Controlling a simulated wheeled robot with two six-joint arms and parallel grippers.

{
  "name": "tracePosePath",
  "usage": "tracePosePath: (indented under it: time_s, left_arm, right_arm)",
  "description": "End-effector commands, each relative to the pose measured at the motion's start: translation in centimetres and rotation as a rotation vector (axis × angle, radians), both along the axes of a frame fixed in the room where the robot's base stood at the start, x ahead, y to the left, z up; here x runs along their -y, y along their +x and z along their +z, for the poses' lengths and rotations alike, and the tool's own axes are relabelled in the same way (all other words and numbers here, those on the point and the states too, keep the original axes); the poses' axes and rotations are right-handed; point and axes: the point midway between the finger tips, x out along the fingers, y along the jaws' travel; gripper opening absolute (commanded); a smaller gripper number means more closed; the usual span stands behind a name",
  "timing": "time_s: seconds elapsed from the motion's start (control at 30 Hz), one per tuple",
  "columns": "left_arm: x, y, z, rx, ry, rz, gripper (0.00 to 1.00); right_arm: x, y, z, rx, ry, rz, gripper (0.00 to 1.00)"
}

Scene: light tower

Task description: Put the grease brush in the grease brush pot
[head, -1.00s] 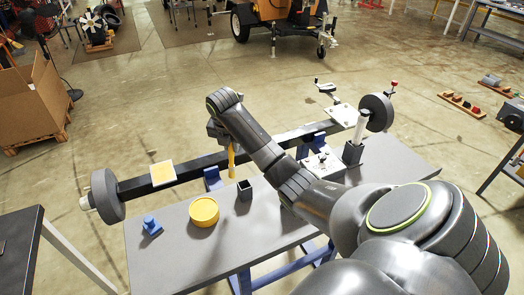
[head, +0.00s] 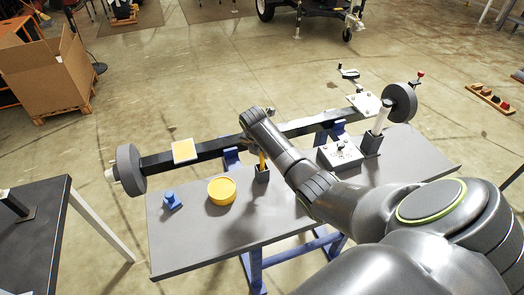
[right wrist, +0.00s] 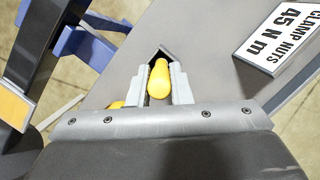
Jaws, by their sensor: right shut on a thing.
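The grease brush shows as a yellow handle (head: 262,160) in the head view and end-on in the right wrist view (right wrist: 159,79). My right gripper (right wrist: 159,86) is shut on this handle. The grease brush pot (head: 262,175) is a small dark square holder on the grey bench, right of a round yellow tub (head: 221,191). The handle stands upright directly over the pot's mouth. In the right wrist view the pot's dark corner (right wrist: 162,50) shows just behind the handle. The brush's lower end is hidden, so I cannot tell how deep it sits. My left gripper is out of view.
A long dark beam (head: 210,149) with grey wheel hubs runs behind the bench (head: 200,245). A blue part (head: 172,201) stands left of the tub. A white-topped box (head: 340,154) and a grey post holder (head: 371,143) stand to the right. The bench front is clear.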

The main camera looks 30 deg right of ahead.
Motion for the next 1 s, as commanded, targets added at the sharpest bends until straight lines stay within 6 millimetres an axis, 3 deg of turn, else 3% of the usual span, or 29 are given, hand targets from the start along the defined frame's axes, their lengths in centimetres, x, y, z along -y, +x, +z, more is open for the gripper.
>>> tracePosePath:
  time_s: [0.3, 0.33, 0.5, 0.77, 1.0]
  left_arm:
    - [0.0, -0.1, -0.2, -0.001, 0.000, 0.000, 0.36]
    - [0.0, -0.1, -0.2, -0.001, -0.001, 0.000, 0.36]
    - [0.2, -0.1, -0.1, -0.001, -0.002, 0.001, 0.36]
    - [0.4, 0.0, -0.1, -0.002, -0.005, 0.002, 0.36]
    - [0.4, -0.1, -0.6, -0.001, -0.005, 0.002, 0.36]
  right_arm:
    - [0.0, 0.0, -0.3, -0.001, 0.001, 0.000, 0.00]
    - [0.0, 0.0, -0.4, 0.000, 0.000, 0.000, 0.20]
    - [0.0, 0.0, -0.3, -0.001, 0.001, 0.000, 0.40]
    - [0.0, 0.0, -0.2, 0.001, 0.000, 0.000, 0.40]
    - [-0.3, -0.1, 1.1, 0.004, 0.001, 0.001, 0.40]
